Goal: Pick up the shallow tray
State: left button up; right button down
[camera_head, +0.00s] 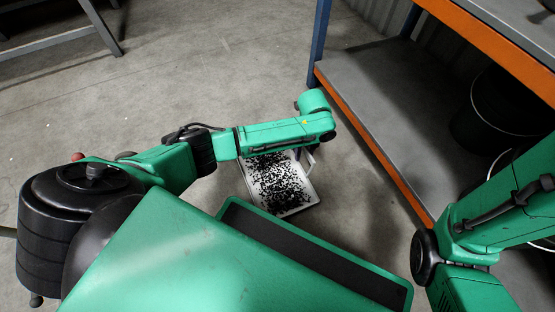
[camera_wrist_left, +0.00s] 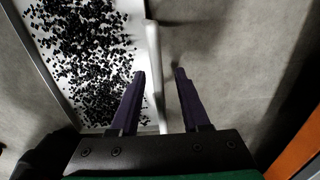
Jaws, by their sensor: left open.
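The shallow tray (camera_head: 305,190) is white and lies on the concrete floor, with many small black bits spread over its bottom. In the left wrist view the tray's white rim (camera_wrist_left: 153,45) runs up the picture between the fingers of my left gripper (camera_wrist_left: 159,73). The gripper is open, with one finger over the tray side and the other over bare floor. I cannot tell whether the fingertips are level with the rim or above it. In the head view my left arm hides the tray's far part. My right gripper is out of view; only its arm shows at the right.
A shelf rack with an orange beam (camera_head: 372,140) and grey lower board (camera_head: 385,95) stands close to the tray's right. A grey metal frame (camera_head: 60,40) is at the upper left. The floor left of the tray is clear.

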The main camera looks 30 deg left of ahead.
pick_arm(q)
notch_tip(320, 180, down, 2)
jog(key=shift+f+b, duration=0.25)
jog(key=shift+b, duration=0.1)
jog(key=shift+r, duration=0.2)
grip_shut()
dwell(0.8)
